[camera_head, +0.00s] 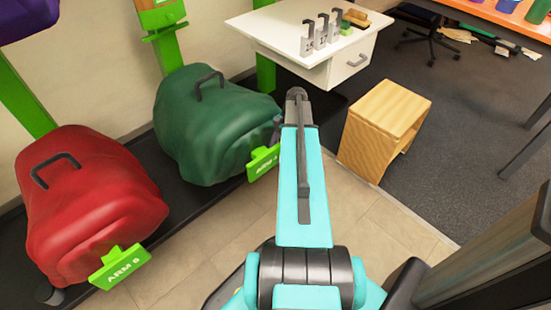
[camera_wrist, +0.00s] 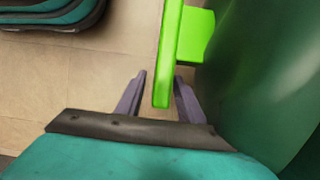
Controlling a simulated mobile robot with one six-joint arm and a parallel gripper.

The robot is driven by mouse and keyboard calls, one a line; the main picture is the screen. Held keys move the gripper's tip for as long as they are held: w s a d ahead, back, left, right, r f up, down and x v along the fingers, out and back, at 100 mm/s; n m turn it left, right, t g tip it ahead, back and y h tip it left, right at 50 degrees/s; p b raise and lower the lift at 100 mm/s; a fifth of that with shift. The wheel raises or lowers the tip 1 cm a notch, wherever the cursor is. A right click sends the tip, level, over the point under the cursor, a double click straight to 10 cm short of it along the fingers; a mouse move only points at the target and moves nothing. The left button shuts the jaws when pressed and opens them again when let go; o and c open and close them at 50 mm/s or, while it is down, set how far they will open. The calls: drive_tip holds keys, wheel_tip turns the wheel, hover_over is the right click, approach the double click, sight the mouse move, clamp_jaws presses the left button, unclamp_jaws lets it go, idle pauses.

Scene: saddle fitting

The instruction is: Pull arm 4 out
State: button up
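A green sign (camera_head: 263,162) sticks out at the front of the dark green covered bulk (camera_head: 215,120); its lettering starts with ARM, but the number is too small to read surely. In the wrist view, a bright green bar (camera_wrist: 168,50) with a plate (camera_wrist: 196,36) beside it comes down between the fingers of my gripper (camera_wrist: 160,76). The fingers are apart, with a gap between the left finger and the bar; the right finger is close to it, and I cannot tell whether it touches. In the head view my arm mostly hides the gripper.
A red covered bulk (camera_head: 90,200) with its own green sign (camera_head: 120,266) stands at the left. Tiled floor (camera_head: 220,250) lies in front.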

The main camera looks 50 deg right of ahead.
drive_tip(key=shift+x, duration=0.75)
clamp_jaws()
drive_tip(key=shift+s, duration=0.1)
